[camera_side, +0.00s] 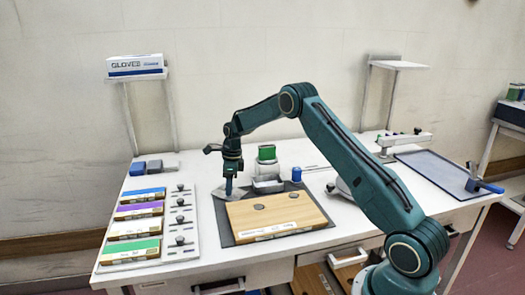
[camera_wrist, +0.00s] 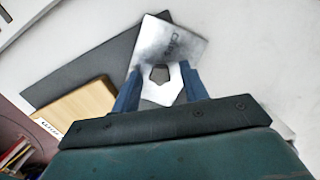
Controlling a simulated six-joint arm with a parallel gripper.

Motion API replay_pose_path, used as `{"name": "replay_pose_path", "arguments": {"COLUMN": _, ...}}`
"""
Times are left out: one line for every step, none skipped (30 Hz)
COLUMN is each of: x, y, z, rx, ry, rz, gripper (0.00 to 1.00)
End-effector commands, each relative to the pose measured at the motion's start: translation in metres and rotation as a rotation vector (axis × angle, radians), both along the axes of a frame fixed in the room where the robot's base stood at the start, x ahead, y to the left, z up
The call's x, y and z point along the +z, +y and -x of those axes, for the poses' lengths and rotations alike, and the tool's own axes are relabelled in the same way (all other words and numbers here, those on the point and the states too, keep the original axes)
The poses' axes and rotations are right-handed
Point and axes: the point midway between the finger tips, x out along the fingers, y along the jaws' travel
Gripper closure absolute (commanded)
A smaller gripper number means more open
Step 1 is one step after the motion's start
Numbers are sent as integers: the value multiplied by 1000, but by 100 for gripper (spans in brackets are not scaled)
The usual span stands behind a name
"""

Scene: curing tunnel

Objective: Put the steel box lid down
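My gripper (camera_wrist: 160,80) appears shut on this piece, which looks like part of the lid. In the side view my gripper (camera_side: 229,190) points down at the lid (camera_side: 238,193), left of a small grey metal box (camera_side: 267,184). The lid overlaps the dark mat's back left corner in view. I cannot tell whether it touches the table.
A wooden board (camera_side: 275,216) lies on the dark mat (camera_side: 226,228). A green-topped container (camera_side: 267,153) and blue cylinder (camera_side: 297,174) stand behind. Several coloured packs (camera_side: 138,211) lie left beside a knobbed strip (camera_side: 181,222). A blue-grey tray (camera_side: 447,172) lies right.

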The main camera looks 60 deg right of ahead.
Motion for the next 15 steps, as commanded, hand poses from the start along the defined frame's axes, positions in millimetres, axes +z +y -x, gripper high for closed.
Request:
{"name": "replay_pose_path", "arguments": {"x": 0, "y": 0, "z": 0, "rx": 0, "ry": 0, "rz": 0, "gripper": 56}}
{"name": "replay_pose_path", "arguments": {"x": 0, "y": 0, "z": 0, "rx": 0, "ry": 0, "rz": 0, "gripper": 56}}
{"name": "replay_pose_path", "arguments": {"x": 0, "y": 0, "z": 0, "rx": 0, "ry": 0, "rz": 0, "gripper": 56}}
{"name": "replay_pose_path", "arguments": {"x": 0, "y": 0, "z": 0, "rx": 0, "ry": 0, "rz": 0, "gripper": 56}}
{"name": "replay_pose_path", "arguments": {"x": 0, "y": 0, "z": 0, "rx": 0, "ry": 0, "rz": 0, "gripper": 56}}
{"name": "replay_pose_path", "arguments": {"x": 0, "y": 0, "z": 0, "rx": 0, "ry": 0, "rz": 0, "gripper": 56}}
{"name": "replay_pose_path", "arguments": {"x": 0, "y": 0, "z": 0, "rx": 0, "ry": 0, "rz": 0, "gripper": 56}}
{"name": "replay_pose_path", "arguments": {"x": 1, "y": 0, "z": 0, "rx": 0, "ry": 0, "rz": 0, "gripper": 56}}
{"name": "replay_pose_path", "arguments": {"x": 1, "y": 0, "z": 0, "rx": 0, "ry": -1, "rz": 1, "gripper": 56}}
{"name": "replay_pose_path", "arguments": {"x": 2, "y": 0, "z": 0, "rx": 0, "ry": -1, "rz": 1, "gripper": 56}}
{"name": "replay_pose_path", "arguments": {"x": 2, "y": 0, "z": 0, "rx": 0, "ry": -1, "rz": 0, "gripper": 56}}
{"name": "replay_pose_path", "arguments": {"x": 4, "y": 0, "z": 0, "rx": 0, "ry": -1, "rz": 0, "gripper": 56}}
{"name": "replay_pose_path", "arguments": {"x": 5, "y": 0, "z": 0, "rx": 0, "ry": -1, "rz": 0, "gripper": 56}}
{"name": "replay_pose_path", "arguments": {"x": 7, "y": 0, "z": 0, "rx": 0, "ry": -2, "rz": 1, "gripper": 56}}
{"name": "replay_pose_path", "arguments": {"x": 10, "y": -1, "z": 0, "rx": 0, "ry": -1, "rz": 0, "gripper": 56}}
